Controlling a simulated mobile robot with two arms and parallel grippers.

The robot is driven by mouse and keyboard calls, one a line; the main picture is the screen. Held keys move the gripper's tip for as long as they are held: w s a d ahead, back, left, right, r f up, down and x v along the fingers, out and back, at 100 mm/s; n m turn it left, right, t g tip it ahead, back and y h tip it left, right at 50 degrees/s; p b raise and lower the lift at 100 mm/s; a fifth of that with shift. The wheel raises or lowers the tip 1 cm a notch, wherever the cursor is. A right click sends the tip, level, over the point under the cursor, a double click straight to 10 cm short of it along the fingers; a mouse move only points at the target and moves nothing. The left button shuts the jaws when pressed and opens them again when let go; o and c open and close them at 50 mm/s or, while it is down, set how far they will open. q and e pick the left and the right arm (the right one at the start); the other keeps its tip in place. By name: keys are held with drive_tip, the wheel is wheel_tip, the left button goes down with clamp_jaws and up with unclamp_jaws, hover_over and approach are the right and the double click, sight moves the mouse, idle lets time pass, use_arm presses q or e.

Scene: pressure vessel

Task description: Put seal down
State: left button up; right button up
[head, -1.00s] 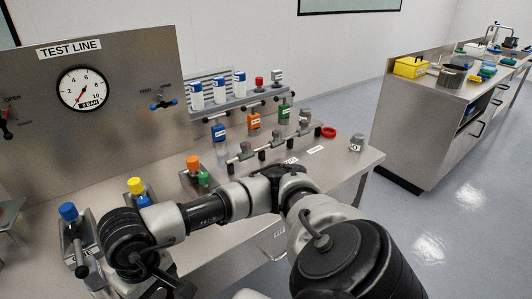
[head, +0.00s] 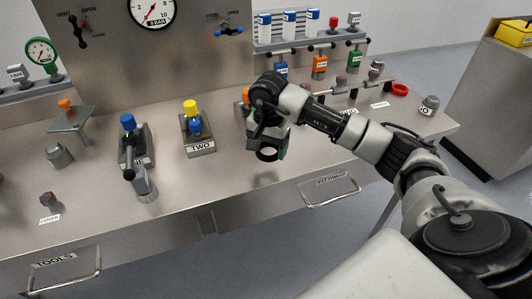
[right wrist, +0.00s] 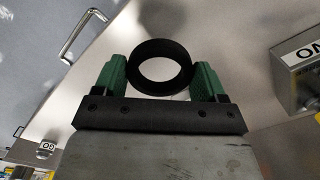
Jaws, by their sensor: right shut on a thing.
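The seal is a black ring (head: 257,154). My right gripper (head: 268,148) is shut on it and holds it over the front part of the steel bench (head: 225,178), right of station TWO (head: 199,148). In the right wrist view the seal (right wrist: 160,46) sits between the two green fingertips of the gripper (right wrist: 159,72), its hole facing the camera. The seal appears to be above the bench top, but I cannot tell the exact height. My right wrist partly hides the orange-topped station (head: 244,97) behind it. My left gripper is not in view.
Station ONE (head: 128,122) has a blue knob and stands left of station TWO. A COVER label (head: 49,219) lies at the bench's left front. A red ring (head: 399,89) and a small grey part (head: 429,104) lie at the right. Bench between station TWO and the front edge is clear.

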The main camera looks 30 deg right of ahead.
sight(266, 164)
drive_tip(key=shift+w+d+f, duration=0.1)
drive_tip(key=shift+w+f, duration=0.3)
drive_tip(key=shift+w, duration=0.3)
wheel_tip(266, 164, down, 4)
drive_tip(key=shift+r+p, duration=0.15)
drive_tip(key=shift+p, duration=0.5)
drive_tip(key=shift+f, duration=0.35)
drive_tip(key=o, duration=0.5)
drive_tip(key=shift+c, duration=0.2)
drive_tip(key=o, duration=0.4)
drive_tip(key=shift+o, duration=0.2)
